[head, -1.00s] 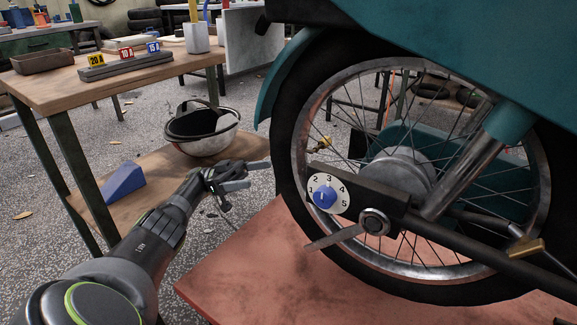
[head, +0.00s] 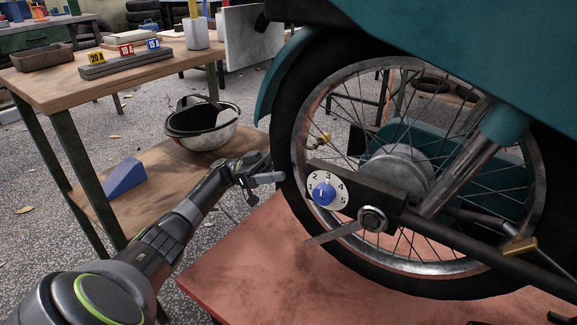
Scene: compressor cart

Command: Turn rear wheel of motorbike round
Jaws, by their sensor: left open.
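The rear wheel (head: 305,102) of the teal motorbike (head: 450,35) stands upright on the right, with a black tyre, wire spokes and a metal hub (head: 397,170). A dark swingarm bar with a numbered dial (head: 326,190) and an axle nut (head: 373,218) crosses its lower left. My left gripper (head: 266,184) is open and empty, at the left edge of the tyre. Its fingertips are close to the rubber; I cannot tell whether they touch. My right gripper is not in view.
The bike is above a reddish platform (head: 235,265). A wooden table (head: 50,88) stands at left.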

